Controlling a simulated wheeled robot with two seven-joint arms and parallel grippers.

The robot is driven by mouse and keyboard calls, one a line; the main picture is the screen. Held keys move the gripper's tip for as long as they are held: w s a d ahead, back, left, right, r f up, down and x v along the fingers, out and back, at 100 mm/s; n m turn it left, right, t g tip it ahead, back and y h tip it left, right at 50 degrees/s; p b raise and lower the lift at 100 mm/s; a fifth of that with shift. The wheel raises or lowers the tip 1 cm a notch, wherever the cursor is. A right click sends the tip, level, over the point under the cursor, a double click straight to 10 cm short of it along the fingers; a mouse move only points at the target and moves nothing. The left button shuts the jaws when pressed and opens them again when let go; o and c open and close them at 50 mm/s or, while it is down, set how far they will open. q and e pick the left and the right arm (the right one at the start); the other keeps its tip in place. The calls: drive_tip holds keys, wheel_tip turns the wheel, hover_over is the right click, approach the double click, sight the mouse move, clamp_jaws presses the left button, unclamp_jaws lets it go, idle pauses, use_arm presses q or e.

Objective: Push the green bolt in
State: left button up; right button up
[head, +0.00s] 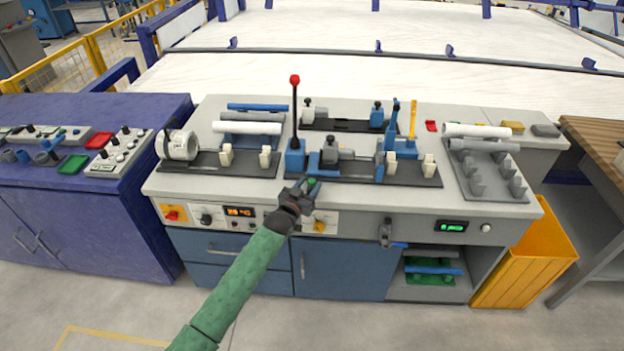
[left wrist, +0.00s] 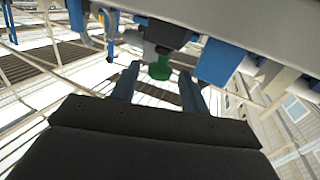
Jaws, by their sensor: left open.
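The green bolt (head: 311,181) shows as a small green knob at the front of the blue and grey clamp fixture on the workbench. In the left wrist view the green bolt (left wrist: 160,68) sticks out below a dark and blue part of the fixture. My left gripper (head: 307,185) is right at the bolt in the head view. In the left wrist view its two blue fingers (left wrist: 160,84) are apart, with the bolt between and just beyond them. I cannot tell whether they touch it. My right gripper is not in view.
A red-knobbed lever (head: 294,110) stands upright left of the fixture, and a yellow-handled lever (head: 412,120) stands to the right. White and blue pipes lie on the bench (head: 210,110). An orange bin (head: 527,265) stands at the bench's right end.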

sight(311, 179)
use_arm(q)
drive_tip(key=shift+p+x, duration=0.3)
drive_tip(key=shift+x, duration=0.95)
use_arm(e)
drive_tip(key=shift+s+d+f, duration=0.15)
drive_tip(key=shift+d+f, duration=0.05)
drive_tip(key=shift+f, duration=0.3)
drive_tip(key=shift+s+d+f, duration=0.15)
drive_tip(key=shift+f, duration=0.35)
